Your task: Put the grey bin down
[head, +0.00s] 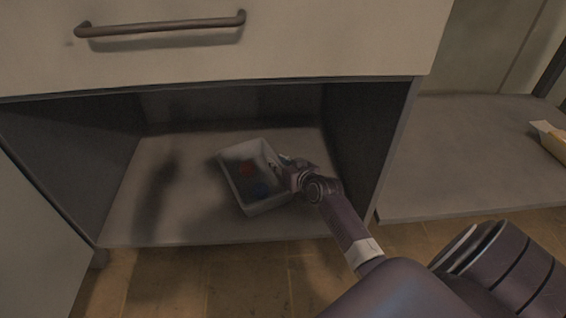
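The grey bin (267,205) is a small open box inside the low cabinet compartment, at or just above the shelf floor (190,225); I cannot tell whether it touches. The fingertips are small and dark, so the exact grip is hard to make out. My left gripper is not in view.
A drawer front with a bar handle (160,27) overhangs the compartment. Dark side walls bound it left and right. The shelf is bare left of the bin. A yellowish box (552,140) lies on the grey surface (470,160) at the right.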

